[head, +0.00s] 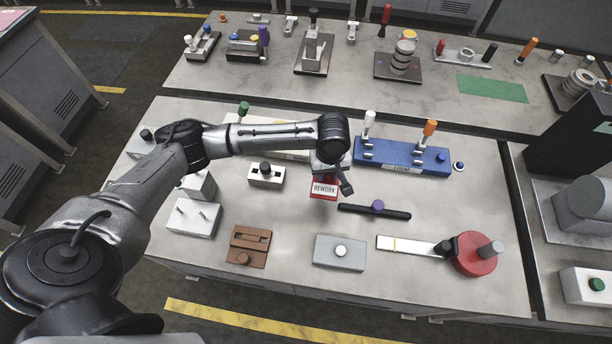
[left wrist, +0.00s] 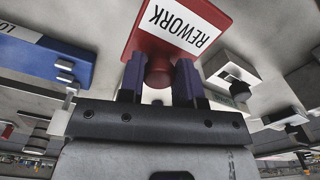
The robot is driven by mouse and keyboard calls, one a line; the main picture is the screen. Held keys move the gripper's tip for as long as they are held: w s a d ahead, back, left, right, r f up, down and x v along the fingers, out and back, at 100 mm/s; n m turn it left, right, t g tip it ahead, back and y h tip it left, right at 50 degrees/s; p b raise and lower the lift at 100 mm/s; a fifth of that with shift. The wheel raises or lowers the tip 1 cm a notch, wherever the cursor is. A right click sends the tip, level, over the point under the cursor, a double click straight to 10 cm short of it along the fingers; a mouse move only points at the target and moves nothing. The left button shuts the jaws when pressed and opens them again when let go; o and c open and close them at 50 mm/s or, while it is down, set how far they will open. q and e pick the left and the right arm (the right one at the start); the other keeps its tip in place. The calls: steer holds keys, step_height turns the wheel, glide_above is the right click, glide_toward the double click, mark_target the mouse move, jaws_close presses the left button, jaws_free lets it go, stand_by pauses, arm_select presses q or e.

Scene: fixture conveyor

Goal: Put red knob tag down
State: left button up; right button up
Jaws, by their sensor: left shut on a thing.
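The red knob tag (head: 324,190) has a white label reading REWORK. In the head view it is near the middle of the front table, below my left wrist. My left gripper (head: 328,177) is shut on its red knob. In the left wrist view the two dark fingers of my left gripper (left wrist: 158,82) close on either side of the knob, and the tag plate (left wrist: 180,30) extends beyond them. My forearm and wrist hide part of the table behind. I cannot tell whether the tag touches the table. My right gripper is not in view.
A blue fixture (head: 402,157) with white and orange handles stands behind right. A black bar with a purple knob (head: 375,210) lies close right. A white slotted block (head: 266,175) is left. A grey block (head: 340,252) and brown block (head: 249,247) are in front. Bare tabletop lies between them.

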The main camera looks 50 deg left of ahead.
arm_select(q)
steer(key=a+f, duration=0.1)
steer(key=a, duration=0.1)
steer(key=a+f, duration=0.2)
steer(key=a, duration=0.1)
steer(key=a+f, duration=0.1)
steer(key=a, duration=0.1)
steer(key=shift+s+a+f+b, duration=0.3)
steer(key=shift+s+b, duration=0.05)
steer(key=shift+b, duration=0.05)
steer(key=shift+f+b, duration=0.4)
steer(key=shift+f, duration=1.55)
steer(key=shift+f, duration=0.15)
steer(key=o, duration=0.9)
